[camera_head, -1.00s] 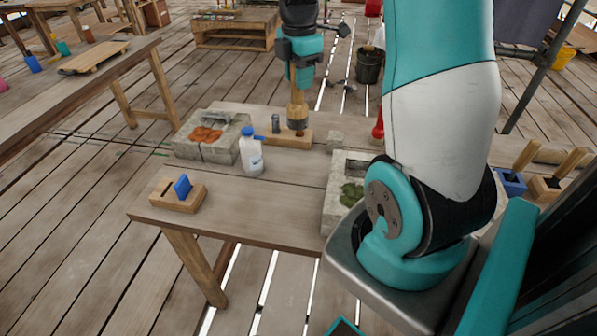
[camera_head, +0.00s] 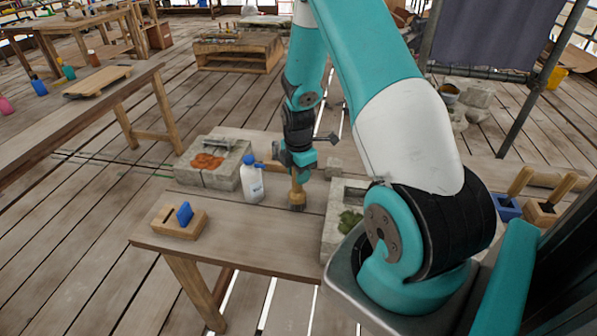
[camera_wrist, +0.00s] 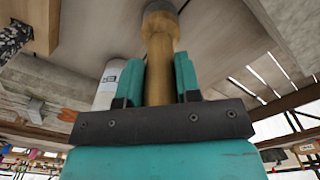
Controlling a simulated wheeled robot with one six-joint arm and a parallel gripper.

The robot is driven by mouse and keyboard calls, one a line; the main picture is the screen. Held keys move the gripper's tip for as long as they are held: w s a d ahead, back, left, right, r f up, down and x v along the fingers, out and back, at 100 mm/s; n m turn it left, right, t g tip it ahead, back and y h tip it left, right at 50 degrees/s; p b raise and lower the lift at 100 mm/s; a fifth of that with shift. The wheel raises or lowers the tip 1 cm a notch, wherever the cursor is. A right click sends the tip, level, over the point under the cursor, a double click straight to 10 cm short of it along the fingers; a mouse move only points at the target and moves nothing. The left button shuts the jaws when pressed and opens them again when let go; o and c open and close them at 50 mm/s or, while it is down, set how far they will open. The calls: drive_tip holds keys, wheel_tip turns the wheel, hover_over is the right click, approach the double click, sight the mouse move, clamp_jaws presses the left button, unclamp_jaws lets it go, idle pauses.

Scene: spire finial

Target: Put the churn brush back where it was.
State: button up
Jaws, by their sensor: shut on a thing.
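The churn brush is held between the jaws of my gripper (camera_head: 296,172). Its wooden handle and grey round end (camera_head: 297,201) point down at the worktable (camera_head: 225,229), to the right of the white bottle. I cannot tell whether the end touches the tabletop. In the wrist view the tan handle (camera_wrist: 160,72) runs between the two teal fingers of my gripper (camera_wrist: 158,82), with the grey end at the top edge. The wooden block where the brush end was earlier is mostly hidden behind my gripper.
A white bottle with a blue cap (camera_head: 252,182) stands close left of the brush. A stone block with orange stuff (camera_head: 208,161) is behind left, and a stone trough with green stuff (camera_head: 345,222) is right. A small wooden block with a blue piece (camera_head: 180,222) sits front left.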

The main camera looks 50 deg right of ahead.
drive_tip(key=shift+f, duration=0.25)
drive_tip(key=shift+f, duration=0.15)
drive_tip(key=o, duration=1)
